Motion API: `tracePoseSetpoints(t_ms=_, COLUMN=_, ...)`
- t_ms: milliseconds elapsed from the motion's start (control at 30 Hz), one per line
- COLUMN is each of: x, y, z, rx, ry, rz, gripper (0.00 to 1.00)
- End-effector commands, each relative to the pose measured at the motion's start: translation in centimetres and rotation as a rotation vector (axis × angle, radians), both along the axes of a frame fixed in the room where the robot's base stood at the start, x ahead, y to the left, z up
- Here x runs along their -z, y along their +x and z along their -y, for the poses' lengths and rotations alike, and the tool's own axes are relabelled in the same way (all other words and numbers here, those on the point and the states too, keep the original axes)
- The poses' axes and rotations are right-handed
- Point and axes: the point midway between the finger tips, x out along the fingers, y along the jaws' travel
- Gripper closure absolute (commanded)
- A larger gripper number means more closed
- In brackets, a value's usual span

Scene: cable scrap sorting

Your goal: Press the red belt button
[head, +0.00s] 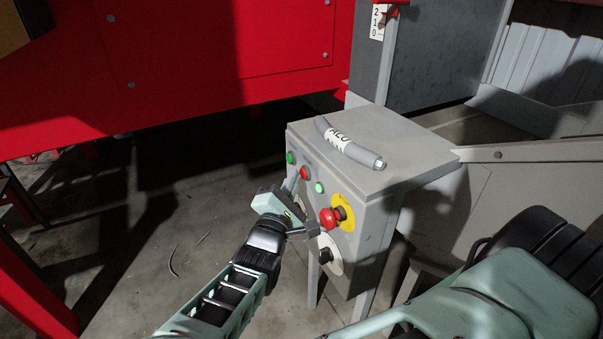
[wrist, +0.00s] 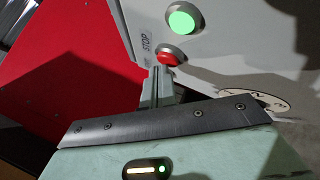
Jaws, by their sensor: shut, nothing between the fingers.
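The small red button (head: 306,172) is on the front face of the grey control box (head: 375,190), between two green buttons. In the wrist view the red button (wrist: 171,58) sits beside a "STOP" label. My gripper (head: 294,183) is shut and empty, in front of the panel. In the wrist view its closed fingertips (wrist: 159,72) point at the red button and overlap its lower left edge in the picture. I cannot tell whether they touch it.
A lit green button (head: 319,188) is close by, and another green button (head: 290,157) is at left. A red mushroom button (head: 330,218) on a yellow plate and a dark knob (head: 325,255) are lower. A grey cable piece (head: 348,144) lies on the box.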

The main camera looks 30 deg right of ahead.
Motion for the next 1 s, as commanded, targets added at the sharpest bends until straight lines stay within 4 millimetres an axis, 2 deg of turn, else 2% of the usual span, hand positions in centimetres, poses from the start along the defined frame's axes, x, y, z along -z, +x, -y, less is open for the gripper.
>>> tracePoseSetpoints(t_ms=633, x=0.0, y=0.0, z=0.4, rx=0.002, ry=0.0, rz=0.0, gripper=1.0)
tracePoseSetpoints(t_ms=1000, x=-0.1, y=0.0, z=-1.1, rx=0.0, ry=0.001, rz=0.0, gripper=1.0)
